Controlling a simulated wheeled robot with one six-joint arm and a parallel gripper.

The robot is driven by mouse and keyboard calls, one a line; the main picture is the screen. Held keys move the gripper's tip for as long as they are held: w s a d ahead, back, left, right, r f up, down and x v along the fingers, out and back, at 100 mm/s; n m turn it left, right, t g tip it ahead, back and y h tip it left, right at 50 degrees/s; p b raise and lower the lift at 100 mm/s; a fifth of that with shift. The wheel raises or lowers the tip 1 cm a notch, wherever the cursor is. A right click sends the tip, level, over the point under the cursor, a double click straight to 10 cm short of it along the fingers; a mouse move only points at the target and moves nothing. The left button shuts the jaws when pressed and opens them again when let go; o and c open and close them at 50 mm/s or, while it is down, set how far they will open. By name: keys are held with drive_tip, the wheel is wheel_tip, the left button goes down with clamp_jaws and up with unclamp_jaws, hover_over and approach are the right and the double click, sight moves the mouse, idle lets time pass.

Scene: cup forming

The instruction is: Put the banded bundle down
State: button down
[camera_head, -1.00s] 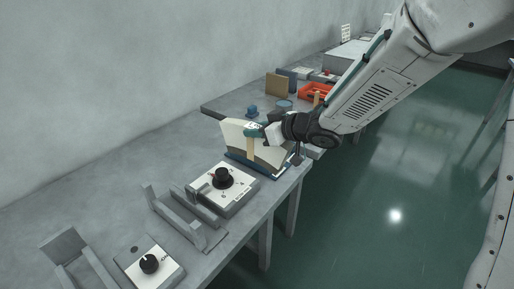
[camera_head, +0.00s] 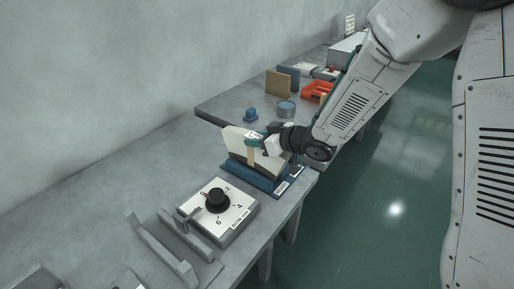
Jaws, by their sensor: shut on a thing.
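The banded bundle (camera_head: 236,143) is a cream, upright, slightly tilted block of sheets with a tan band around its middle. My gripper (camera_head: 258,142), with teal fingers, is shut on its upper edge near the band. The bundle is over a dark blue holder (camera_head: 262,183) with a white label on its front, near the table's front edge. Its lower edge is close to the holder; I cannot tell whether it touches.
A dial box (camera_head: 234,223) with a black knob stands in front of the holder, and a grey rack (camera_head: 160,245) is left of it. Behind are a blue-grey round tin (camera_head: 285,109), a small blue piece (camera_head: 250,115), a tan board (camera_head: 277,84) and an orange tray (camera_head: 316,90).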

drive_tip(key=shift+f, duration=1.55)
drive_tip(key=shift+f, duration=0.2)
drive_tip(key=c, duration=1)
unclamp_jaws()
drive_tip(key=shift+s, duration=0.1)
drive_tip(key=shift+r, duration=0.2)
drive_tip(key=shift+s+d+r, duration=0.15)
drive_tip(key=shift+d, duration=0.1)
drive_tip(key=v, duration=1.1)
drive_tip(key=shift+s+r, duration=0.1)
